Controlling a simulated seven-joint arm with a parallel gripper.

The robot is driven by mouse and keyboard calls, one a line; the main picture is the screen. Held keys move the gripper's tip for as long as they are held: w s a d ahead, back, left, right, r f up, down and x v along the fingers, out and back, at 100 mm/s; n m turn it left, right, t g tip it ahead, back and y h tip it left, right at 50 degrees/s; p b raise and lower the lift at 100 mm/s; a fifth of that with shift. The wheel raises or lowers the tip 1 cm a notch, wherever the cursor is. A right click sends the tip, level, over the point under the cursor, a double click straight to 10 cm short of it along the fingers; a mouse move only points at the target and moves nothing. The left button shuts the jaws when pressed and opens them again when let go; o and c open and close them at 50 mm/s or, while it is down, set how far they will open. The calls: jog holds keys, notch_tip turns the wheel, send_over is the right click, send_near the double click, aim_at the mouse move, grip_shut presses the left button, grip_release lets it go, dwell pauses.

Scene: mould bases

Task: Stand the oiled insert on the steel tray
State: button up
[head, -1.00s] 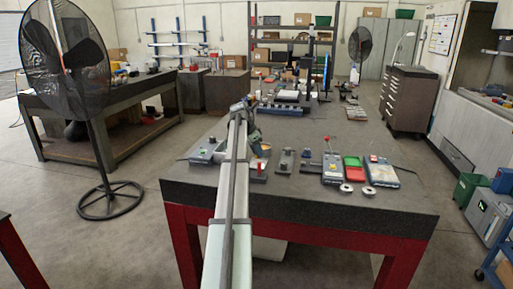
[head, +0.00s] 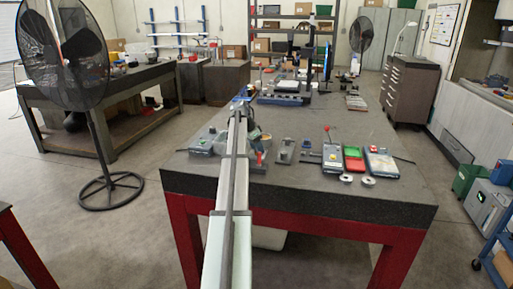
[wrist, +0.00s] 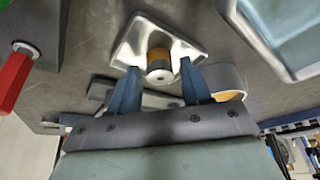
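In the wrist view a short cylindrical insert (wrist: 159,58) has an amber band and a pale metal end with a dark hole. It is over a small shiny square metal tray (wrist: 187,47); I cannot tell whether it touches it. My gripper (wrist: 159,70) has its two blue fingers on either side of the insert's near end, with a visible gap at each side. A larger bright-rimmed metal tray (wrist: 252,32) with a bluish inside is at the upper right. I cannot tell which is the steel tray. In the head view my arm hides most of this area.
A grey ring (wrist: 228,82) with an amber inside lies close to the right finger. A red-handled item (wrist: 14,80) stands at the left. On the bench (head: 300,200), red (head: 354,158) and blue-grey cases (head: 381,163) and two small rings lie at the right.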

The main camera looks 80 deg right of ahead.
jog(key=shift+o, duration=1)
jog(key=v, duration=1.3)
jog(key=shift+r, duration=0.35)
jog(key=shift+w+a, duration=0.1)
jog(key=shift+w, duration=0.05)
